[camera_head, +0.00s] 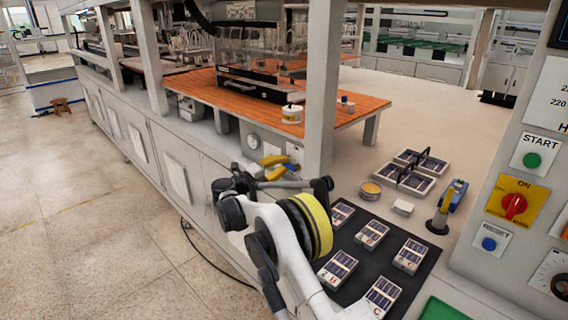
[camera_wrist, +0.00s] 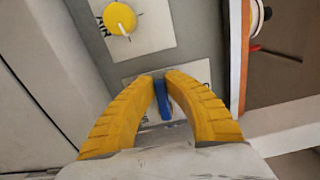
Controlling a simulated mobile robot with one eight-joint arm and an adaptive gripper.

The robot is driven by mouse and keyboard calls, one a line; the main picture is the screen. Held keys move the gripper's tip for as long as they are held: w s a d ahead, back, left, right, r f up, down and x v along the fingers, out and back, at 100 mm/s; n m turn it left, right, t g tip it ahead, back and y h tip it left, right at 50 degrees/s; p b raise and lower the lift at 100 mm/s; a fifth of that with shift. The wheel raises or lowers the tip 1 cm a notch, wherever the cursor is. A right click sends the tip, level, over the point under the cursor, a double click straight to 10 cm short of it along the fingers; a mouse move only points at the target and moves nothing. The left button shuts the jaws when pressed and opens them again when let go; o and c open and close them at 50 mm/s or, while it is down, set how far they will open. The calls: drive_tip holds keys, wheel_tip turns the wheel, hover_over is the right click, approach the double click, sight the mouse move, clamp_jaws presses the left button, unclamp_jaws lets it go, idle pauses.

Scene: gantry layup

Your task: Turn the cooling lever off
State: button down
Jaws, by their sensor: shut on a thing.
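A blue lever (camera_wrist: 163,101) stands on the grey panel (camera_wrist: 190,48) in the wrist view, over a white label plate (camera_wrist: 202,70). My gripper (camera_wrist: 163,80) has its two yellow ribbed fingers closed in on either side of the lever, holding it near the fingertips. The label's writing is mostly hidden by the fingers. In the head view my gripper (camera_head: 274,165) is at the bench's side panel, left of the white post. A small blue part shows beside its fingers there, but its detail is too small to tell.
A yellow knob (camera_wrist: 119,18) sits on another label plate above the lever. An orange-edged board (camera_wrist: 238,60) is close on the right. In the head view, a black mat (camera_head: 388,238) with several modules and a control panel (camera_head: 480,220) are to the right.

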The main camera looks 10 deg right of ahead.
drive_tip(key=shift+f+n, duration=0.2)
drive_tip(key=shift+n, duration=0.2)
drive_tip(key=c, duration=1.4)
unclamp_jaws()
drive_tip(key=v, duration=1.2)
drive_tip(key=shift+w, duration=0.1)
